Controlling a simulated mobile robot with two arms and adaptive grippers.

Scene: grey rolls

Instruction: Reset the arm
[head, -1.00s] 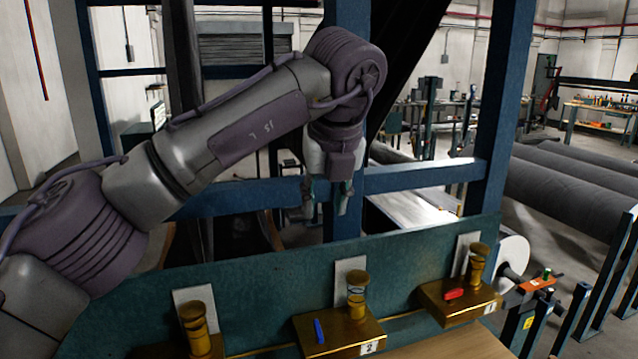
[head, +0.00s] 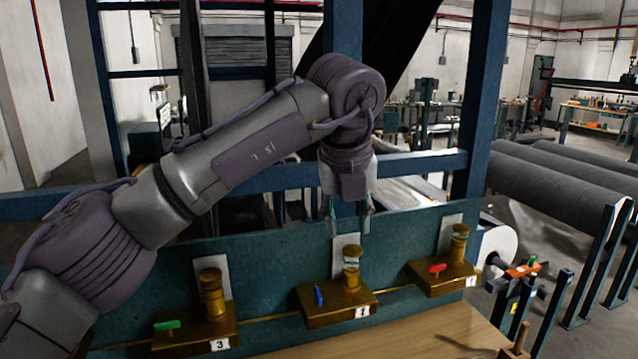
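My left arm comes in from the left and bends down at the wrist. My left gripper (head: 350,222) points down with its two fingers apart and nothing between them. It shows above and just behind the top of the middle brass block's post (head: 352,268). I cannot tell if it touches the teal panel (head: 270,262). My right gripper is out of view.
Brass blocks carry a green handle (head: 167,325), a blue handle (head: 319,296) and a red handle (head: 437,268). A wooden table (head: 420,335) lies in front. Blue frame posts (head: 478,100) stand behind. Grey rolls (head: 560,175) lie at the right.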

